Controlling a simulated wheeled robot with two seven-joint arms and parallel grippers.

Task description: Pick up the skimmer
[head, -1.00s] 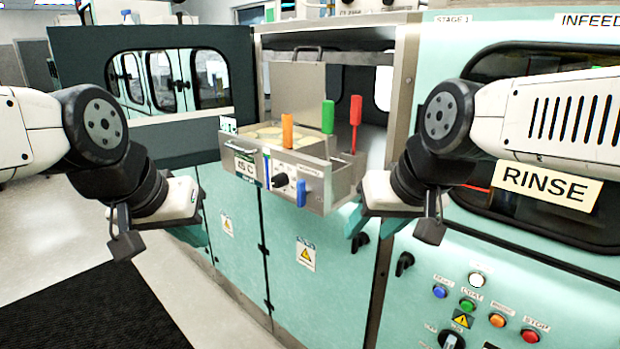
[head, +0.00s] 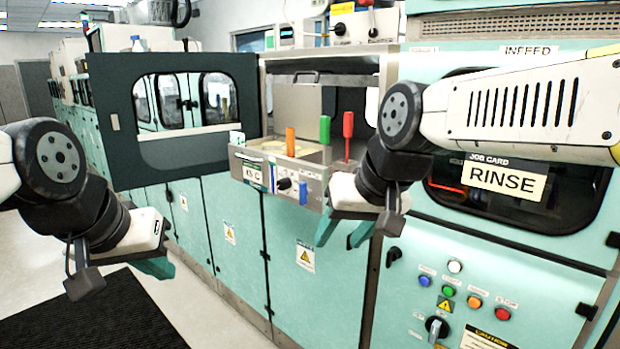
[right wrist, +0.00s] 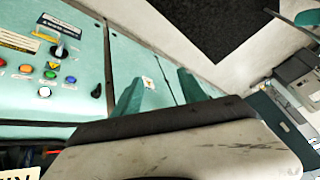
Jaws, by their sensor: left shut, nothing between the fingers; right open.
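A steel bath unit (head: 254,172) juts from the machine's open bay in the head view. An orange handle (head: 290,141), a green handle (head: 325,130) and a red handle (head: 348,124) stand upright at it. My left gripper (head: 156,268) is shut and empty, low at the left, well away from the bath.
A dark windowed door (head: 185,150) stands open left of the bay. Teal cabinet doors (head: 300,285) lie below the bath. A button panel (head: 460,300) and a RINSE card (head: 505,180) are at the right. A black mat (head: 110,315) lies on the floor.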

